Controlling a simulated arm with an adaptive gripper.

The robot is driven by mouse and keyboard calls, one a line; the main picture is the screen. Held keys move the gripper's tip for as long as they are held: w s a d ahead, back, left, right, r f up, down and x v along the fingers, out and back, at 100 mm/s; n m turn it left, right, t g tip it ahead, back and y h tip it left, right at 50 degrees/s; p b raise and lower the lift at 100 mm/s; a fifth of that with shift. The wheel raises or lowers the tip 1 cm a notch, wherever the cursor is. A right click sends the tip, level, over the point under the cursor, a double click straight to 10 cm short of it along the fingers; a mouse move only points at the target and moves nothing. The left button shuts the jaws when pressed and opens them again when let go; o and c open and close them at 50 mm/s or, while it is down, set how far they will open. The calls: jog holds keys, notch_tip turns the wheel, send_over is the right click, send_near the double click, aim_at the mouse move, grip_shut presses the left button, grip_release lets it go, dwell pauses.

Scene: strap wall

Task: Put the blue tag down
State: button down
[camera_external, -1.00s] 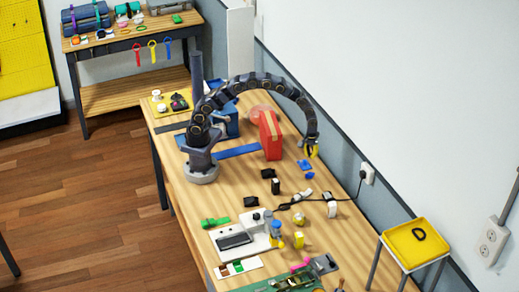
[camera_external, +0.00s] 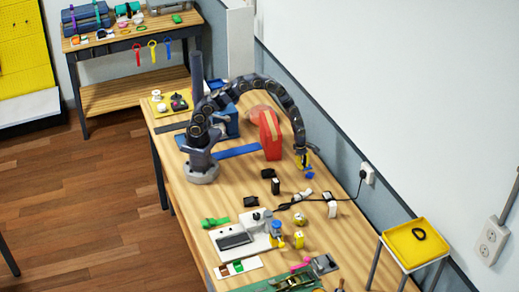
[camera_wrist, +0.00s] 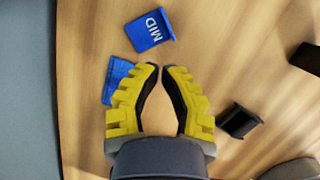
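Two blue tags lie on the wooden table. The other blue tag (camera_wrist: 116,73) lies to the left, partly hidden behind my left yellow finger. My gripper (camera_wrist: 161,69) points down over the table. Its fingertips are close together with a narrow gap, and bare wood shows between them. I see nothing held.
A red block (camera_external: 270,135) stands to the left of my gripper. A black item (camera_wrist: 240,121) lies right of my fingers. Black adapters and a power cable are nearer the camera. The wall borders the table on the right.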

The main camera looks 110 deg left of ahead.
aim_at(310, 177)
jog(key=shift+x, duration=1.4)
jog(key=shift+w, duration=0.1)
jog(key=w, duration=0.1)
jog(key=w+d, duration=0.1)
jog(key=w, duration=0.1)
jog(key=shift+d, duration=0.35)
jog(key=v, duration=1)
